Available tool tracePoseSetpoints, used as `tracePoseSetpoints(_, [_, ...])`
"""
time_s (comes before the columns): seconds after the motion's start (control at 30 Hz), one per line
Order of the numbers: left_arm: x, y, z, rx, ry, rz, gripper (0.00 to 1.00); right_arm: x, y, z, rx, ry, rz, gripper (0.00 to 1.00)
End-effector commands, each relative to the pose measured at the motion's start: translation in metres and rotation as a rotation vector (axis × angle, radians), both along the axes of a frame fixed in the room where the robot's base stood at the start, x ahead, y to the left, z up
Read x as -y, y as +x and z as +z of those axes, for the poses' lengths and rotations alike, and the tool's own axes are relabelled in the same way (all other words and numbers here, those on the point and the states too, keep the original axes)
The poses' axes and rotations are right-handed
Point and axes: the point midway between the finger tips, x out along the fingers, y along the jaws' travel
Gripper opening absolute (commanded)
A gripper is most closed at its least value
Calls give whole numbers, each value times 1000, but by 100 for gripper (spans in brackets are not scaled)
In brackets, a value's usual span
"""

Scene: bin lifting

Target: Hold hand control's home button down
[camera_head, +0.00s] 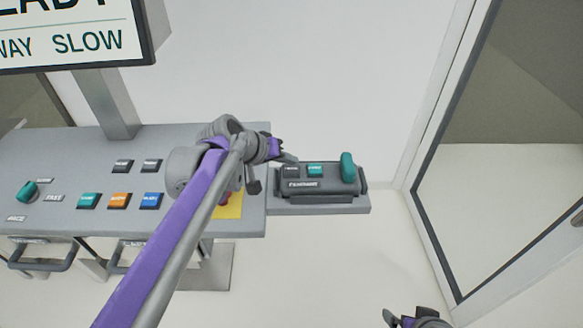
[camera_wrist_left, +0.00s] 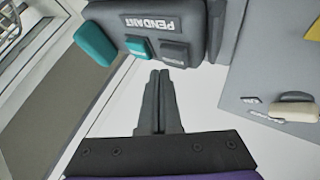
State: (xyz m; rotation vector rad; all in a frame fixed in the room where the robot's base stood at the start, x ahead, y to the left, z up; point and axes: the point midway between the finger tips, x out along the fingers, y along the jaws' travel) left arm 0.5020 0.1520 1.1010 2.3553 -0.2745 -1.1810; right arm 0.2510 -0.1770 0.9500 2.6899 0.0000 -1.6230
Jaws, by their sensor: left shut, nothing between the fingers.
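The hand control (camera_head: 322,188) is a dark grey box on a small shelf at the console's right end. It carries a dark button (camera_head: 291,171), a teal button (camera_head: 315,170) and an upright teal knob (camera_head: 347,166). In the wrist view its label reads PENDANT (camera_wrist_left: 160,22), with the dark button (camera_wrist_left: 174,53) beside the teal one (camera_wrist_left: 138,47). The button lettering is too small to read. My left gripper (camera_head: 291,158) is shut and empty, its fingertips close to the dark button; I cannot tell if they touch. My right gripper (camera_head: 415,318) is partly cut off at the bottom edge.
The grey console (camera_head: 60,160) has a teal button (camera_head: 88,201), an orange button (camera_head: 119,200) and a blue button (camera_head: 151,201). My left arm crosses in front of a yellow plate (camera_head: 230,206). A sign (camera_head: 75,35) stands above. A framed glass panel (camera_head: 510,190) is at right.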

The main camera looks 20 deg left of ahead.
Motion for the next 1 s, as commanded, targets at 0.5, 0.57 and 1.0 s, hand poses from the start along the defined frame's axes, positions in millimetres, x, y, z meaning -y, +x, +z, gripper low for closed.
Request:
tracePoseSetpoints(0.5, [0,0,-8,0,0,0,0,0,-1,-3,-2,0,0,100])
tracePoseSetpoints(0.57, [0,0,-8,0,0,0,0,0,-1,-4,-2,0,0,100])
tracePoseSetpoints(1.0, [0,0,-13,0,0,0,0,0,-2,-6,-4,0,0,100])
